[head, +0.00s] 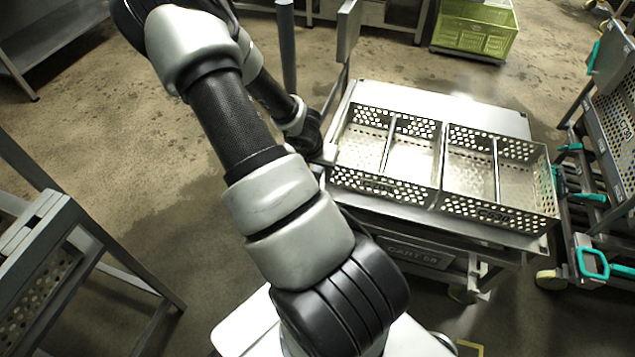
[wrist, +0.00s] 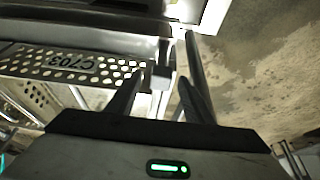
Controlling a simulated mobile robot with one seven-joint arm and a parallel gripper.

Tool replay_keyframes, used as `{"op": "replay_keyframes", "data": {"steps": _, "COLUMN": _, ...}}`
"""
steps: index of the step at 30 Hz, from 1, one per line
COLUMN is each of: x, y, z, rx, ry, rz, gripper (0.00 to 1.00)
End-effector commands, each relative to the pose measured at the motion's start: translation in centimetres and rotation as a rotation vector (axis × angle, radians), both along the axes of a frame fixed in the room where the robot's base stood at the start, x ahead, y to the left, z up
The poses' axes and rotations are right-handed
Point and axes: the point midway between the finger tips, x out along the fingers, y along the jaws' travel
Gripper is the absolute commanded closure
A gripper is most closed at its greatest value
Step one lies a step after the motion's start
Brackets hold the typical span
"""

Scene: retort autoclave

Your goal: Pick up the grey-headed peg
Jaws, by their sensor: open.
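My gripper (wrist: 161,78) is open, with its two dark fingers reaching up in the wrist view. A small grey block (wrist: 162,77), which looks like the head of the grey-headed peg, shows between the fingertips, beside the end of a perforated basket wall. I cannot tell whether the fingers touch it. In the head view my arm reaches to the left edge of the cart, and a small pale piece (head: 327,153) shows by the basket's left side, possibly the same peg. My fingers are mostly hidden there behind my wrist.
Two perforated metal baskets (head: 384,187) (head: 500,214) with dividers stand on the cart top (head: 470,105). The wrist view shows a basket label, C703 (wrist: 73,65). A thin upright post (head: 287,45) stands behind my arm. A rack with teal handles (head: 593,263) is at right.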

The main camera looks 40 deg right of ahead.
Motion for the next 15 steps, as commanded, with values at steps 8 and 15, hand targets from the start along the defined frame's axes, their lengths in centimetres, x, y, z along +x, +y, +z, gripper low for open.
{"op": "replay_keyframes", "data": {"steps": 8, "x": 0.29, "y": -0.38, "z": -1.27, "rx": 0.0, "ry": 0.0, "rz": 0.001, "gripper": 0.53}}
{"op": "replay_keyframes", "data": {"steps": 15, "x": 0.28, "y": -0.36, "z": -1.24, "rx": 0.0, "ry": 0.0, "rz": 0.001, "gripper": 0.77}}
